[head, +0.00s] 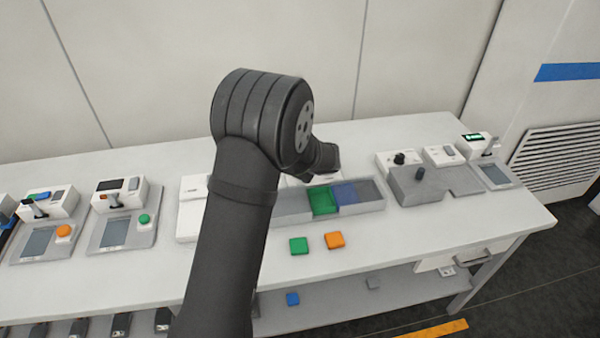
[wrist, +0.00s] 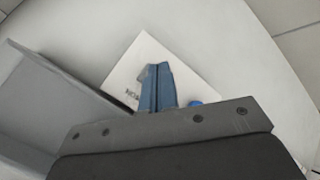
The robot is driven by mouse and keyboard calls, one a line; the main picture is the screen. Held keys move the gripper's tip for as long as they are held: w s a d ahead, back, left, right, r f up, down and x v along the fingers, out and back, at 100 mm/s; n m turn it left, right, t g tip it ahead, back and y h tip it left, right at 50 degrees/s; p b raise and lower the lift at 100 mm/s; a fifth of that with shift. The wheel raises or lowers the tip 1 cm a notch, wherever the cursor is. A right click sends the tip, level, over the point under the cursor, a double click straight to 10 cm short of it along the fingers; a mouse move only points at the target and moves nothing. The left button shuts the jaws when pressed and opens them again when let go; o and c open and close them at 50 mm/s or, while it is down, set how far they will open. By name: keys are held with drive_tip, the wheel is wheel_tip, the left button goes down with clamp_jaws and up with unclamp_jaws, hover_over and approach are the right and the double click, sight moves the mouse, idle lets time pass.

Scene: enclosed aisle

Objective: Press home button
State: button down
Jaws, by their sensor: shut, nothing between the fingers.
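In the wrist view my gripper (wrist: 156,72) shows as two blue fingers pressed together with nothing between them. The fingertips are over a white square plate (wrist: 150,48) with dark lettering, seen upside down and partly covered, that may read HOME. A small blue piece (wrist: 195,103) shows just right of the fingers, over the plate's edge. It may be the button, but most of it is hidden behind my gripper body. I cannot tell whether the fingers touch the plate. In the head view my arm hides the gripper and most of this area.
A grey tray (head: 372,192) with green and blue compartments lies beside my arm; a grey tray wall (wrist: 60,85) shows at left in the wrist view. Green (head: 299,246) and orange (head: 334,240) blocks lie in front. Devices stand at both ends of the bench (head: 400,235).

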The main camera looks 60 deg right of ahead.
drive_tip(key=shift+f, duration=0.25)
drive_tip(key=shift+f, duration=0.45)
idle(0.6)
drive_tip(key=shift+r, duration=0.9)
drive_tip(key=shift+r, duration=2.5)
drive_tip(key=shift+r, duration=1.9)
drive_tip(key=shift+f, duration=0.1)
